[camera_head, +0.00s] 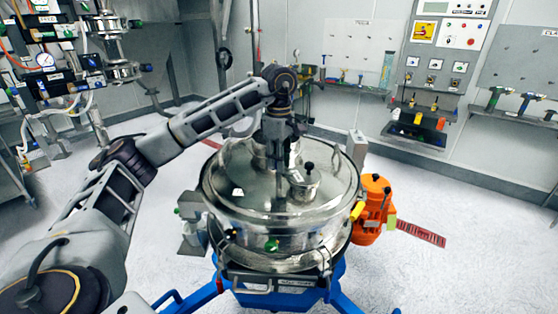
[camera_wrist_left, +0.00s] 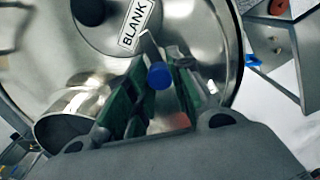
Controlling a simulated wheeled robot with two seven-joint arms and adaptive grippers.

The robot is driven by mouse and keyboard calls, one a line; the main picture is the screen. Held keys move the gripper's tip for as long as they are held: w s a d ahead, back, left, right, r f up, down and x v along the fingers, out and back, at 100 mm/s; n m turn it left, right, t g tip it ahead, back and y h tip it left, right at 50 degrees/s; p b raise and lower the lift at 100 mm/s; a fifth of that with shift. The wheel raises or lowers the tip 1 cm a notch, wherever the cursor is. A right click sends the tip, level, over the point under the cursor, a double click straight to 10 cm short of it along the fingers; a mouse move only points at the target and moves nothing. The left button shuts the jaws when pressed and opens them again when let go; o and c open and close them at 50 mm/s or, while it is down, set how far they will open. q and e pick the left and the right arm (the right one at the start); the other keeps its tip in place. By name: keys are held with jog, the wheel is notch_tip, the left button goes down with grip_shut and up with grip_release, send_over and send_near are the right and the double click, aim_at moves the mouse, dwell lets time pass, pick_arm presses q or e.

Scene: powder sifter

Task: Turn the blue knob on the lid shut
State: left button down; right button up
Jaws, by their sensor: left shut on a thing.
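The steel sifter lid (camera_head: 232,170) lies on top of the round sifter body (camera_head: 300,240) in the head view. My left gripper (camera_head: 279,172) reaches down onto the lid from above. In the left wrist view the blue knob (camera_wrist_left: 158,75) sits between the green-padded fingertips of my left gripper (camera_wrist_left: 152,88), which is shut on it. A grey metal piece shows just behind the knob. The knob is hidden behind the gripper in the head view. My right gripper is not in view.
A small capped port (camera_head: 304,180) stands on the lid right of the gripper. An orange motor (camera_head: 374,205) is at the sifter's right. Floor around the blue frame (camera_head: 330,285) is mostly clear.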

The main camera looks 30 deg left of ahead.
pick_arm(q)
jog(key=shift+n, duration=1.2)
jog(key=c, duration=1.2)
grip_release()
jog(key=shift+c, duration=0.2)
notch_tip(320, 180, up, 12)
dwell(0.4)
dwell(0.7)
